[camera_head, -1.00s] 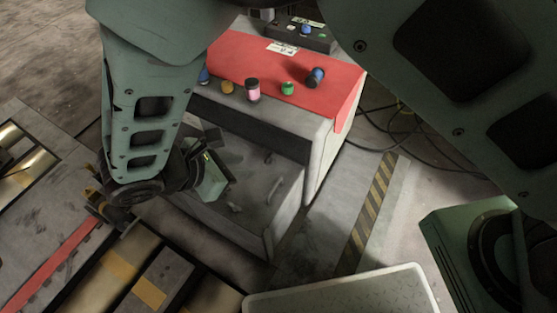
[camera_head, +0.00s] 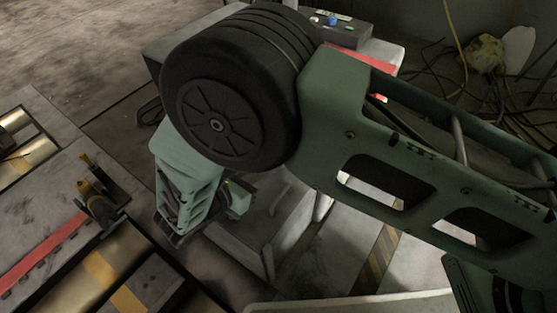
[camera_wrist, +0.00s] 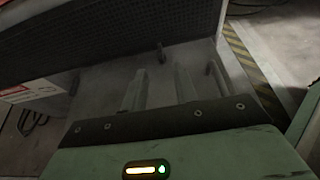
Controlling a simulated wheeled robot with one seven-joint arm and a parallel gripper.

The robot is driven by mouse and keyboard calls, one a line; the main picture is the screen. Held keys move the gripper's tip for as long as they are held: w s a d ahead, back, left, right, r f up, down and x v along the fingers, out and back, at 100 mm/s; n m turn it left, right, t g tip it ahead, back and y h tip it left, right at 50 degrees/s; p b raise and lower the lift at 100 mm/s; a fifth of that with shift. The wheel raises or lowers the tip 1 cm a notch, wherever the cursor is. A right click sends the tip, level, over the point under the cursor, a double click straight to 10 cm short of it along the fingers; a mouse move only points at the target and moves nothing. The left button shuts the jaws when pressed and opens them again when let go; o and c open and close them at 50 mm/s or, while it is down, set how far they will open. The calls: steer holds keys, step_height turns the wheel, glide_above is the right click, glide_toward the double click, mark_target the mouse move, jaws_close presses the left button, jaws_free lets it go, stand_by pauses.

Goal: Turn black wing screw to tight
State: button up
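In the wrist view, a small dark upright piece (camera_wrist: 160,51) stands on the grey cabinet panel, beyond my fingertips and roughly between them. It may be the black wing screw, but its wings and how tight it is cannot be made out. My gripper (camera_wrist: 160,76) is open, with two pale fingers apart and nothing seen between them. In the head view, the green gripper body (camera_head: 238,198) is in front of the cabinet's grey front (camera_head: 255,245). My arm hides its fingers and much of the panel there.
A bar handle (camera_wrist: 216,76) is close to the right of my fingers; it also shows in the head view (camera_head: 280,198). A dark mesh panel (camera_wrist: 110,35) crosses the top of the wrist view. Rollers (camera_head: 105,270) lie at left. Cables (camera_head: 515,90) lie at right.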

steer(key=b+x, duration=0.3)
steer(key=x, duration=0.6)
steer(key=shift+w+d+f, duration=0.15)
steer(key=shift+d+f, duration=0.05)
jaws_close()
